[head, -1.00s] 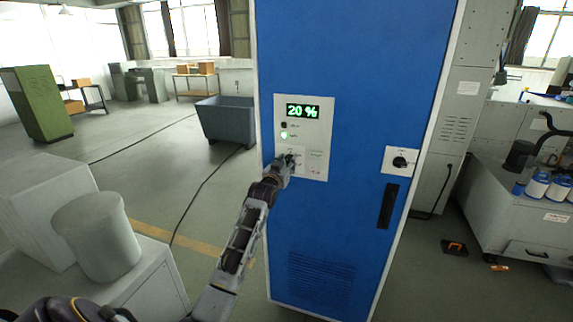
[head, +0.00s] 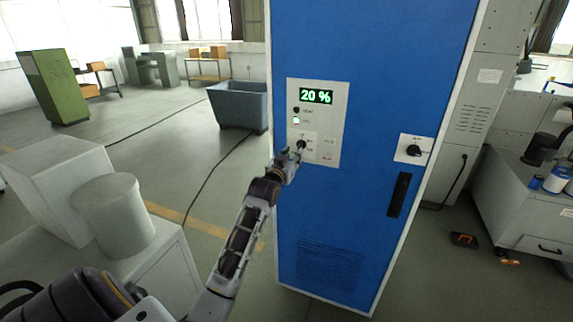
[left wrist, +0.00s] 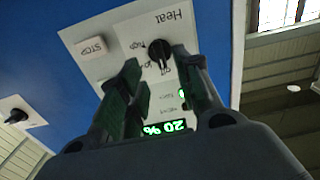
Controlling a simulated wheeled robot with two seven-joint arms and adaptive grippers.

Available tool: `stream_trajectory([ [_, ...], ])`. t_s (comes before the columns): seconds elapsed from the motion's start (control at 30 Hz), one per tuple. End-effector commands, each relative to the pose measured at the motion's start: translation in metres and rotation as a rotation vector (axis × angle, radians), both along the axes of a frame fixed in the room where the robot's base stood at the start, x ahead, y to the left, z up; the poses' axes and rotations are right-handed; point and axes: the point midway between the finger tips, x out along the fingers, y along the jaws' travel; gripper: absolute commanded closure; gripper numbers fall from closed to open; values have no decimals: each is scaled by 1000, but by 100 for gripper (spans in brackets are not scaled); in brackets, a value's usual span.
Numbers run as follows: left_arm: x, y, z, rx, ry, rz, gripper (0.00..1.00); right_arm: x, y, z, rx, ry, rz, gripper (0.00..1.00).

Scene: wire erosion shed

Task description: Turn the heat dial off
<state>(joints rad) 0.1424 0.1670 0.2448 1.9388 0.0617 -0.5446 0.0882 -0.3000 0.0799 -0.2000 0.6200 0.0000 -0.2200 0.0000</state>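The heat dial (left wrist: 158,52) is a black knob on a pale panel, under the word Heat, which appears upside down in the left wrist view. It also shows in the head view as a small dark knob (head: 301,144). Its bar looks roughly vertical in the left wrist view; I cannot tell surely which mark it points to. The display (head: 316,96) reads 20 % in green, and a light below it is lit. My left gripper (head: 291,155) is just in front of the panel, its fingers (left wrist: 158,75) apart, with the dial visible beyond and between the tips. My right gripper is not in view.
The panel is on a tall blue cabinet (head: 370,60) with a second black knob (head: 414,150) and a dark handle (head: 399,194) to the right. A STOP button (left wrist: 92,46) is near the dial. A white drum (head: 112,215) stands at the left.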

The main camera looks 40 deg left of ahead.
Motion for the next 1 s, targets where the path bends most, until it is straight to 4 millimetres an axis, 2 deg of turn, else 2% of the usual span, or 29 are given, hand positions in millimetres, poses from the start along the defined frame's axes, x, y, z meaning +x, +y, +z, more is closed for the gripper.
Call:
stream_trajectory([
  [0.5, -45, -11, -1, -1, 2, 0, 66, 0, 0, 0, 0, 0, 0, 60],
  [1.0, -53, -13, 0, -1, 0, 0, 66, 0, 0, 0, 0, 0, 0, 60],
])
